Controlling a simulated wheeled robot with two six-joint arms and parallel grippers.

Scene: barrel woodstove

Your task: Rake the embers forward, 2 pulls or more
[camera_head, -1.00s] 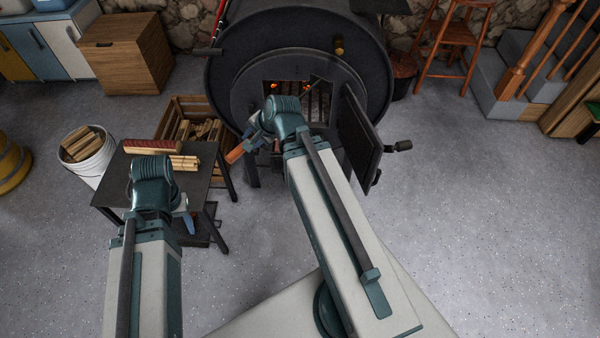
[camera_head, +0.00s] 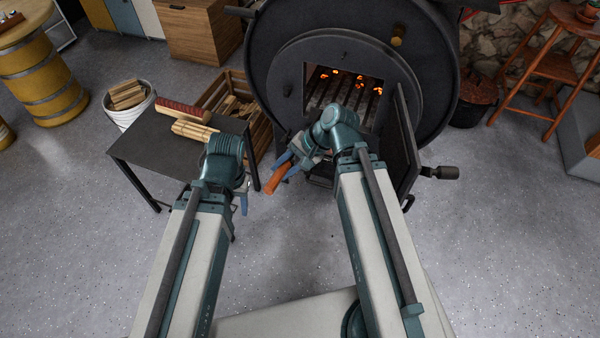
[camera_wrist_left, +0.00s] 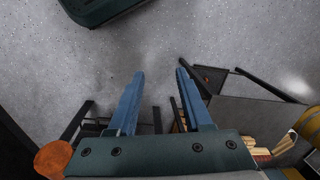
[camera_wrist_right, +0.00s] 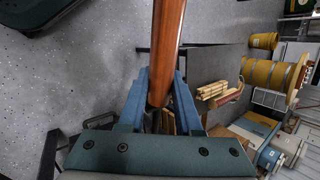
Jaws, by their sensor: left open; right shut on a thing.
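Orange embers (camera_head: 377,91) glow on a grate inside the open firebox of the black barrel stove (camera_head: 262,48). My right gripper (camera_head: 285,168) is shut on an orange-brown wooden handle (camera_head: 277,178), in front of and below the firebox opening. In the right wrist view the handle (camera_wrist_right: 168,45) runs up between the fingers (camera_wrist_right: 162,72). The tool's far end is hidden behind my right arm or too dark to tell. My left gripper (camera_head: 241,203) hangs beside the side table; the left wrist view shows its fingers (camera_wrist_left: 160,75) apart and empty.
The stove door (camera_head: 407,140) stands open at the right, its handle sticking out. A wood crate (camera_head: 255,125) and white bucket (camera_head: 128,108) stand near.

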